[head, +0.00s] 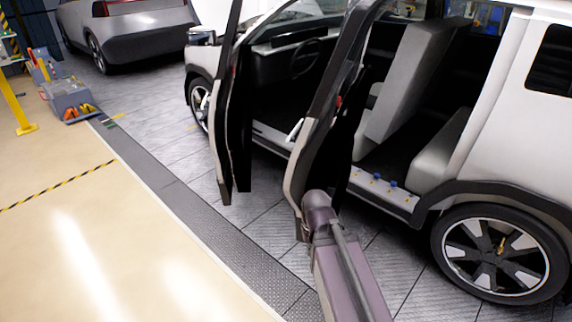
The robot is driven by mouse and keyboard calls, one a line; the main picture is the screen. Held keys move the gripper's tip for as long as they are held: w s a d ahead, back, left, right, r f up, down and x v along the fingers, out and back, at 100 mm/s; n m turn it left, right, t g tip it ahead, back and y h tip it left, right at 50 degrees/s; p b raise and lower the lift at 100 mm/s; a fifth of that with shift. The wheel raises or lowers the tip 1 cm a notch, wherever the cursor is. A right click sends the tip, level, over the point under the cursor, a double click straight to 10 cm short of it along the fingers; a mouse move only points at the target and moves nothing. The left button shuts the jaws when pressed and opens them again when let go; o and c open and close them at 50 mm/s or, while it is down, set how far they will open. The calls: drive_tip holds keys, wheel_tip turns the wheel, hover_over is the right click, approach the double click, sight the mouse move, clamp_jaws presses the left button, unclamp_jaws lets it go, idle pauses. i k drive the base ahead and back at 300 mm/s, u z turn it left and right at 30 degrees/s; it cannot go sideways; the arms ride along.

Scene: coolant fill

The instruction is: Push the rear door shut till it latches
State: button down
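The rear door (321,135) of the white car stands wide open in the head view, seen nearly edge-on, with a white outer skin and a dark frame. The rear door opening (385,150) behind it shows a grey seat and the sill. My arm reaches up from the bottom of the picture, and its end, with my gripper (308,222), is at the lower part of the rear door. The fingers are not clear, and I cannot tell whether they touch the door or are open or shut.
The front door (228,120) is also open, left of the rear door. The rear wheel (498,255) is at the lower right. Small blue-topped items (378,180) sit on the sill. The beige floor (110,240) is clear.

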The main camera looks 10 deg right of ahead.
sight(321, 158)
drive_tip(key=u, duration=0.15)
drive_tip(key=k, duration=0.85)
drive_tip(key=z, duration=0.15)
drive_tip(key=i, duration=1.3)
drive_tip(key=u, duration=0.05)
